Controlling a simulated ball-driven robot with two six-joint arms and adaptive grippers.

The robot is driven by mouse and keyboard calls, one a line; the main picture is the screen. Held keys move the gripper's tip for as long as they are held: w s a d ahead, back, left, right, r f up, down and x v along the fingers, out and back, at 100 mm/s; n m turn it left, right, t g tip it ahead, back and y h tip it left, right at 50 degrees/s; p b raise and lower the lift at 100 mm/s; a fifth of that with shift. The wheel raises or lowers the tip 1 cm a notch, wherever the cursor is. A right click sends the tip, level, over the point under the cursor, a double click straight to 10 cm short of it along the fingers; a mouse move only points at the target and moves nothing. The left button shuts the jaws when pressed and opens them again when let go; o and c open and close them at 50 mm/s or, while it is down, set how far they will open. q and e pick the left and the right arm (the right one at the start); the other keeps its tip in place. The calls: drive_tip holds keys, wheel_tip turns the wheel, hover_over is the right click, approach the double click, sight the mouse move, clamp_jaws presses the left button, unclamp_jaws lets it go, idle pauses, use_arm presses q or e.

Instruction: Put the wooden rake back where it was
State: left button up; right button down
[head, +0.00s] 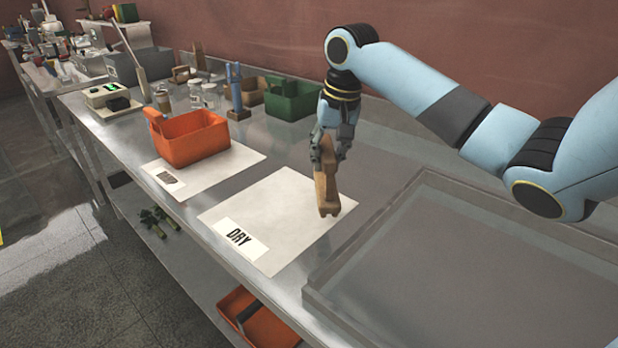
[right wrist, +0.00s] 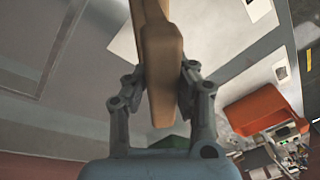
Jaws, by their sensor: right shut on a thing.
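The wooden rake (head: 327,192) is a tan wooden piece hanging down from my right gripper (head: 329,148). My right gripper is shut on its upper part. In the head view the rake's lower end is over the right part of the white sheet marked DRY (head: 285,200); I cannot tell whether it touches the sheet. In the right wrist view the rake (right wrist: 162,75) runs up between the two fingers of the gripper (right wrist: 165,92). My left gripper is not in view.
An orange bin (head: 192,142) stands on another white sheet (head: 231,162) to the left. A green bin (head: 295,103) and a blue upright tool (head: 236,95) stand behind. A large shallow metal tray (head: 470,270) lies at the right. Jars and a scale (head: 112,98) are farther left.

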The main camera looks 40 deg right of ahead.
drive_tip(key=w+f, duration=0.3)
drive_tip(key=f, duration=0.3)
drive_tip(key=shift+w+a+p, duration=0.25)
drive_tip(key=shift+p, duration=0.1)
drive_tip(key=shift+f, duration=0.15)
drive_tip(key=c, duration=1.1)
unclamp_jaws()
drive_tip(key=r, duration=0.4)
drive_tip(key=s+r, duration=0.1)
drive_tip(key=r, duration=0.3)
drive_tip(key=s+r+b, duration=0.1)
drive_tip(key=r, duration=0.3)
drive_tip(key=shift+s, duration=0.15)
drive_tip(key=shift+f, duration=0.1)
